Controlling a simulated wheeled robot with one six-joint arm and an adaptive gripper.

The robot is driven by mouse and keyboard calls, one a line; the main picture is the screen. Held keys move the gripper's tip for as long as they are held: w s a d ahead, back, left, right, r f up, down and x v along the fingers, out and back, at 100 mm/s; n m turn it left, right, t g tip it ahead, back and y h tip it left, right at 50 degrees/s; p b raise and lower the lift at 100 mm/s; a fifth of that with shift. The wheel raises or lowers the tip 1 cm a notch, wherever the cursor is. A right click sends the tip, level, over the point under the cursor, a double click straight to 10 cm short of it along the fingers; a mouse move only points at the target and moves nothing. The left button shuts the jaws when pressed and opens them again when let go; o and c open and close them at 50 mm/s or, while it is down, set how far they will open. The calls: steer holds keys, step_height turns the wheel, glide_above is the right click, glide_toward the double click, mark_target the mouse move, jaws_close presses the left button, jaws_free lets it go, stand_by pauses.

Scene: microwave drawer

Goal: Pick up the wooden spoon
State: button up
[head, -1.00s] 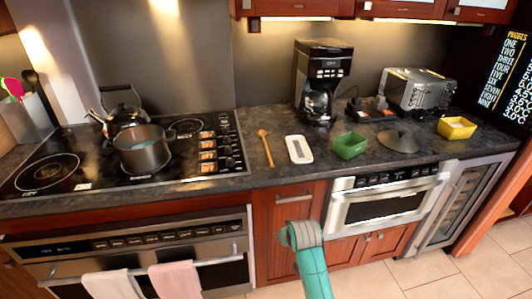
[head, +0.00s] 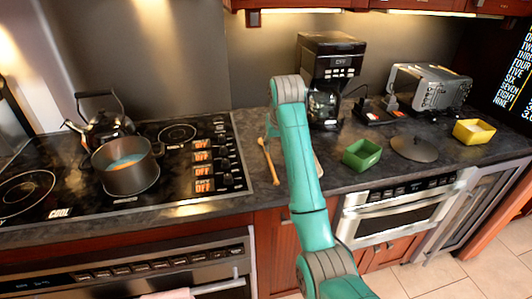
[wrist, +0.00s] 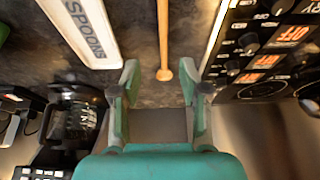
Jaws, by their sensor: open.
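The wooden spoon (head: 268,162) lies on the dark counter between the cooktop and a white spoon rest. In the wrist view the spoon (wrist: 163,40) runs from the top edge down to a rounded end between the open fingers' lines. My gripper (wrist: 160,85) is open and empty, with one finger on each side of that end. I cannot tell its exact height above the counter. In the head view my gripper (head: 271,127) is mostly hidden by my arm, near the spoon's back end.
The white spoon rest (wrist: 84,30), marked SPOONS, lies beside the spoon, mostly behind my arm in the head view. The cooktop (head: 180,160) with a pot (head: 125,175) is to the left. A coffee maker (head: 328,70) and green bowl (head: 362,154) are to the right.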

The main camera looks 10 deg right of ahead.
mark_target(271, 163)
steer(key=x, duration=0.4)
steer(key=shift+f, duration=0.15)
steer(key=shift+a+x, duration=0.15)
steer(key=shift+x, duration=1.45)
steer(key=shift+a+x, duration=0.15)
steer(key=shift+x, duration=1.45)
steer(key=shift+s, duration=0.1)
jaws_close()
